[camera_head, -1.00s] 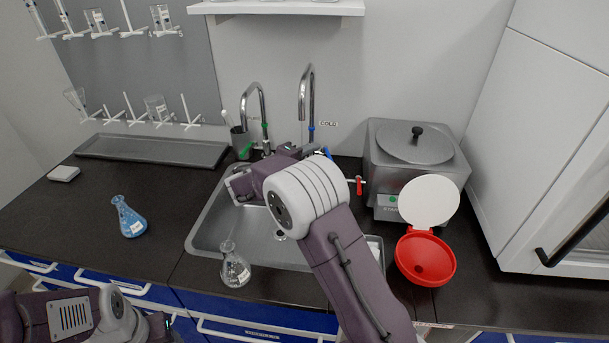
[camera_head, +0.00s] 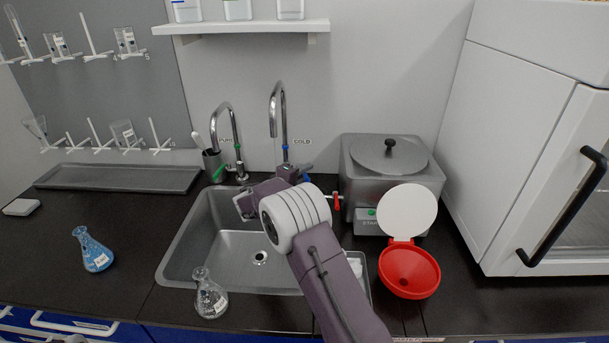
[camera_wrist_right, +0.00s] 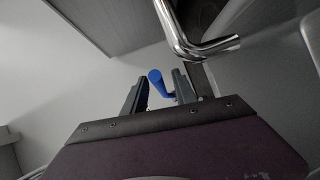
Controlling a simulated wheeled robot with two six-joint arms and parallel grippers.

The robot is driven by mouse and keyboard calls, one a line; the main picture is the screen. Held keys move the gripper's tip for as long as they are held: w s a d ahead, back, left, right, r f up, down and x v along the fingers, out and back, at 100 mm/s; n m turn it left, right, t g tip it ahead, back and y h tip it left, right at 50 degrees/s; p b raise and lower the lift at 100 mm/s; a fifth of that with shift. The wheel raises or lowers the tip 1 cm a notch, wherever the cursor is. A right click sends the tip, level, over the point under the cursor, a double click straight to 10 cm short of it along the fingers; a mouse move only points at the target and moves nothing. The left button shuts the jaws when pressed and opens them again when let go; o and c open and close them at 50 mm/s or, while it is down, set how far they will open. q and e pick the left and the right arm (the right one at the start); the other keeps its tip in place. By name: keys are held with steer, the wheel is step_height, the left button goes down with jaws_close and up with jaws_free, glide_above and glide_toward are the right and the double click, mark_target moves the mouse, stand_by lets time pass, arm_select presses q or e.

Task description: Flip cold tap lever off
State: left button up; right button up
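The cold tap (camera_head: 283,115) is a tall chrome gooseneck with a blue ring, standing behind the sink beside a COLD label. Its blue lever (camera_head: 306,178) shows low at the tap's base, partly hidden behind my right gripper (camera_head: 290,174). In the right wrist view, the lever (camera_wrist_right: 156,79) sticks up between the two dark fingers of my right gripper (camera_wrist_right: 160,82). The fingers are apart, one on each side of the lever; whether either touches it I cannot tell. A chrome spout (camera_wrist_right: 190,40) passes close above. My left gripper is out of view.
The green-marked pure-water tap (camera_head: 236,140) stands left of the cold tap. The sink (camera_head: 225,250) lies below my arm. A conical flask (camera_head: 210,297) stands at its front edge. A metal bath (camera_head: 390,175) and a red funnel (camera_head: 409,270) are to the right.

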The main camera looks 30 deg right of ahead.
jaws_close()
steer(key=shift+f, duration=0.1)
stand_by(1.3)
